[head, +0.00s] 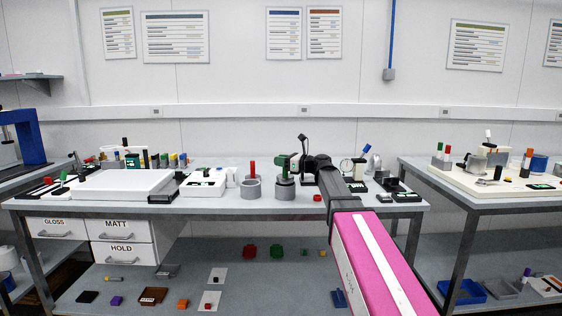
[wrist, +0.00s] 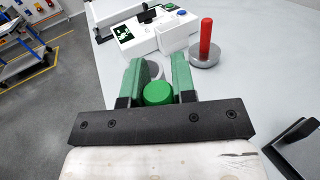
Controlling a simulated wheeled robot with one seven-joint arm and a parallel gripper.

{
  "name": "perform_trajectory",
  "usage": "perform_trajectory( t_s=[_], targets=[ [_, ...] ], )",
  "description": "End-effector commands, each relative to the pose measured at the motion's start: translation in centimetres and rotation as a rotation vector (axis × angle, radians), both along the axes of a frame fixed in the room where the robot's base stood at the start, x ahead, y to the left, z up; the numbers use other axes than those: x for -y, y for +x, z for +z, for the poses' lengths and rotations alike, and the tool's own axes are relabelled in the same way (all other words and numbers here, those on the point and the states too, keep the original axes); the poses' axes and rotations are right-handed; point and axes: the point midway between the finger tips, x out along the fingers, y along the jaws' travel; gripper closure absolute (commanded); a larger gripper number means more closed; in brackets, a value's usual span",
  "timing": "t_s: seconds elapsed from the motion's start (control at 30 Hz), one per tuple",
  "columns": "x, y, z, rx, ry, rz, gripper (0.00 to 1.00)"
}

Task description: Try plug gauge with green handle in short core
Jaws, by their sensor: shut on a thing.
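My gripper (head: 284,166) is shut on the green handle of the plug gauge, seen from above between its two green fingers in the wrist view (wrist: 158,93). The gauge is upright over a grey round core (head: 285,191), which looks a little lower than the grey core (head: 251,190) to its left. The gauge's lower part meets the top of the core in the head view; I cannot tell how far it is inside. The wrist view hides that core behind the gripper.
Instruments and dark boxes (head: 405,196) crowd the bench's right end. The front edge is close.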

Motion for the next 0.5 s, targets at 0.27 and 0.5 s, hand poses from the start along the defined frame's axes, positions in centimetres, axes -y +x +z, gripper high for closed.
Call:
perform_trajectory(
  t_s=[0.27, 0.5],
  targets=[
    [0.00, 0.00, -0.36, 0.000, 0.001, 0.000, 0.99],
    [0.00, 0.01, -0.68, 0.000, 0.001, 0.000, 0.99]
  ],
)
